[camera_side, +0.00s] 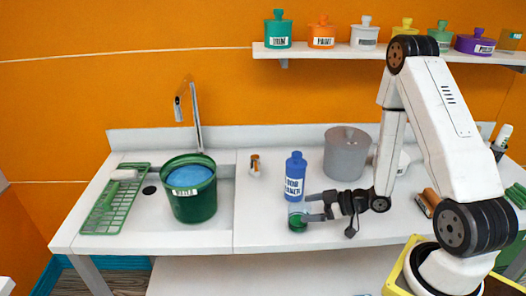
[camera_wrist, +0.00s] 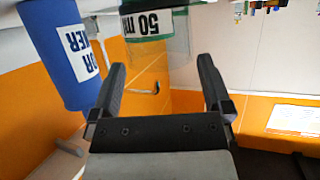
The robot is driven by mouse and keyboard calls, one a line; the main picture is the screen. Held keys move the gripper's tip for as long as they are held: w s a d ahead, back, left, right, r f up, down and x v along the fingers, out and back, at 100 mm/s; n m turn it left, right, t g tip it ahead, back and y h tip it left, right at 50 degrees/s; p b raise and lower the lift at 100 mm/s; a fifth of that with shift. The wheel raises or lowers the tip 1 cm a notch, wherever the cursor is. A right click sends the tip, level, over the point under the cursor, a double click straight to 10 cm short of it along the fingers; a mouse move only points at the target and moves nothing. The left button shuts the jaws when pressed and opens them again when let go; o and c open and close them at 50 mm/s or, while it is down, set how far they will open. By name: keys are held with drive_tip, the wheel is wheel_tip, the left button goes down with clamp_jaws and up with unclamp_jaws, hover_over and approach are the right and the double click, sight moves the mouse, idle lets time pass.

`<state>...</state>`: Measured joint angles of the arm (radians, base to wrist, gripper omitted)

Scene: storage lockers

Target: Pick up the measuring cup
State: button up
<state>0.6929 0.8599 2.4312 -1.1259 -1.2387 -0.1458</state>
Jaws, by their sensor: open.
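The measuring cup (camera_side: 298,223) is small, with a green base and a clear upper part, and stands on the white counter in front of a blue bottle (camera_side: 295,178). In the wrist view the cup (camera_wrist: 158,24) carries a "50 ml" label and shows at the top, ahead of and between the fingers. My gripper (camera_side: 306,208) is open, low over the counter, reaching in from the right with its fingertips at the cup. In the wrist view the fingers (camera_wrist: 162,66) are apart, with no visible grip on the cup. The exact finger contact cannot be told.
The blue bottle stands close behind the cup and shows at the left in the wrist view (camera_wrist: 62,50). A green bucket (camera_side: 193,205) of blue liquid and a green rack (camera_side: 113,208) lie left. A grey canister (camera_side: 346,155) stands behind my gripper. The front counter is clear.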

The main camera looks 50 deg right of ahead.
drive_tip(key=shift+x, duration=0.8)
drive_tip(key=c, duration=1)
drive_tip(key=shift+r, duration=0.35)
wheel_tip(320, 180, up, 9)
idle(1.1)
drive_tip(key=shift+r, duration=0.15)
idle(0.7)
